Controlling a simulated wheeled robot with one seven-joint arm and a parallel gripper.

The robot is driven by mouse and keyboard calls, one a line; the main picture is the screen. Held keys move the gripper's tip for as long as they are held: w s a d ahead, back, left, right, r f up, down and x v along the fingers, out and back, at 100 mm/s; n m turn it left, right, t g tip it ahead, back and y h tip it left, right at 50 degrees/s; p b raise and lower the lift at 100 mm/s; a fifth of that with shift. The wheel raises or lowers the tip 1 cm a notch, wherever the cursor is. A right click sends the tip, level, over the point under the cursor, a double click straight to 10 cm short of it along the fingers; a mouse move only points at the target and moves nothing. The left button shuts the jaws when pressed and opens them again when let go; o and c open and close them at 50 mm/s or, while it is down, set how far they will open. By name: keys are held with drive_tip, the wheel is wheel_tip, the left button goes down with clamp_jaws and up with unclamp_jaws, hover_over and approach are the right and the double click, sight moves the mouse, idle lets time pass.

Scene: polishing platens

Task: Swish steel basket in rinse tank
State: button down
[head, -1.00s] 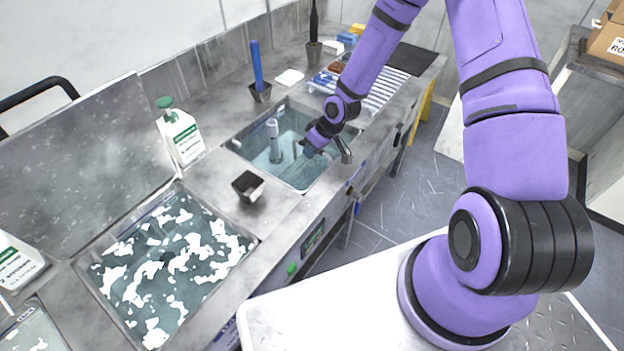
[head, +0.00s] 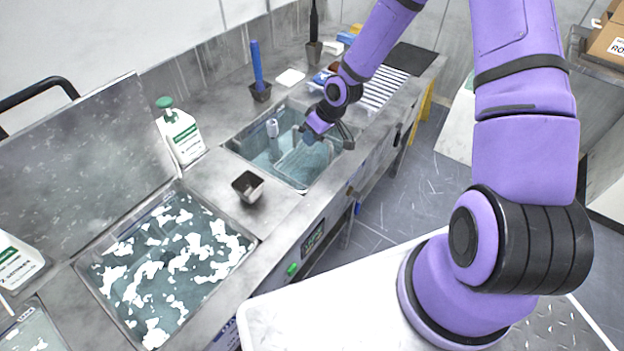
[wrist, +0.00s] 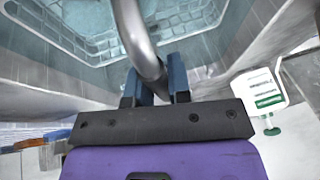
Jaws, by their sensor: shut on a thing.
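My gripper (head: 318,133) is over the right part of the rinse tank (head: 285,182). In the wrist view, its blue fingers (wrist: 154,88) are shut on the thick curved steel handle (wrist: 132,30) of the basket. The steel basket (head: 302,160) shows as a pale mesh box inside the tank, below my gripper. Its mesh also shows at the top of the wrist view (wrist: 100,22). How deep the basket sits in the water is hard to tell. My gripper's fingertips are mostly hidden in the head view.
An upright pale pipe (head: 273,135) stands in the tank, left of the basket. A larger tank with white foam (head: 170,265) lies nearer. A small dark cup (head: 247,186) stands between the tanks. A white bottle (head: 182,135) and a blue-handled tool (head: 257,65) stand behind.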

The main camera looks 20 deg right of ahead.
wheel_tip(320, 180, up, 12)
drive_tip(key=shift+r, duration=0.15)
idle(1.1)
idle(0.8)
idle(0.5)
